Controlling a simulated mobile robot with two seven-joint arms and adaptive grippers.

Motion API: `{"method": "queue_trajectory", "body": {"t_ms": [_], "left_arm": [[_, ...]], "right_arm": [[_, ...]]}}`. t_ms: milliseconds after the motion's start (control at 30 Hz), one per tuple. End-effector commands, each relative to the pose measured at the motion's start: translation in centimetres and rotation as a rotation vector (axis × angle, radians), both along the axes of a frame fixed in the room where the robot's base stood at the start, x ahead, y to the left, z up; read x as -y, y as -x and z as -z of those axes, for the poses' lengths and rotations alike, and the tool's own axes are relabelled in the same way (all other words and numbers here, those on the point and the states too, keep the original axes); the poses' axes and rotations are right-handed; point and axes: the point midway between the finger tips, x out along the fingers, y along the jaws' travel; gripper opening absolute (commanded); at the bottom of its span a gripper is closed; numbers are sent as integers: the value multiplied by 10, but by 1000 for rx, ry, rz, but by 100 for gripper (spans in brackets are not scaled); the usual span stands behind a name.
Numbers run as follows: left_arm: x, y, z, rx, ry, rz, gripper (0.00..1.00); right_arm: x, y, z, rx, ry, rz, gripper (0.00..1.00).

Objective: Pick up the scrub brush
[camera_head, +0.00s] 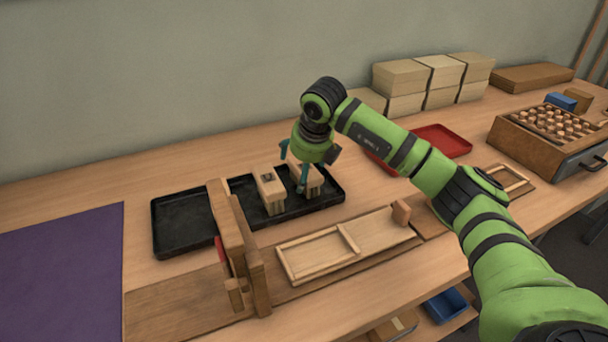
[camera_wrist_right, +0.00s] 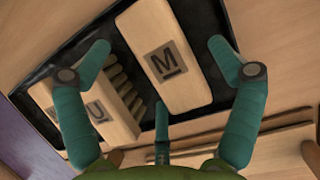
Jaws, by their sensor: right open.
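Two wooden-backed brushes stand in the black tray (camera_head: 188,222). The left brush (camera_head: 270,188) has a dark label on top; in the right wrist view it is the brush marked "U" (camera_wrist_right: 110,128), with pale bristle tufts along its side. The right brush (camera_head: 316,180) is partly hidden by my gripper; in the right wrist view its top shows a dark "M" label (camera_wrist_right: 166,62). I cannot tell from the labels which is the scrub brush. My right gripper (camera_head: 294,165) is open over the right brush; its teal fingers (camera_wrist_right: 160,50) spread around the "M" brush, with no clear contact. My left gripper is out of view.
An upright wooden stand (camera_head: 233,235) rises just left of the brushes. A shallow wooden frame (camera_head: 318,255) lies in front. A purple mat (camera_head: 62,270) is at left. A red tray (camera_head: 440,140), stacked pale blocks (camera_head: 400,76) and a peg box (camera_head: 540,142) are to the right.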

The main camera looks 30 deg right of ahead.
Motion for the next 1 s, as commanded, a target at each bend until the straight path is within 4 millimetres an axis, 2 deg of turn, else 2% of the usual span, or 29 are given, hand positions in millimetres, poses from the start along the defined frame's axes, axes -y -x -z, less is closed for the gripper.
{"method": "queue_trajectory", "body": {"t_ms": [100, 200, 1000], "left_arm": [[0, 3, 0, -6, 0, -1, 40], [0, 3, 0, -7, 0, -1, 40], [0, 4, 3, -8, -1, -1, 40]], "right_arm": [[0, -6, 15, -2, -1, 1, 92], [0, -9, 21, 0, -2, -1, 92], [0, -9, 27, 0, -1, -1, 92]]}}
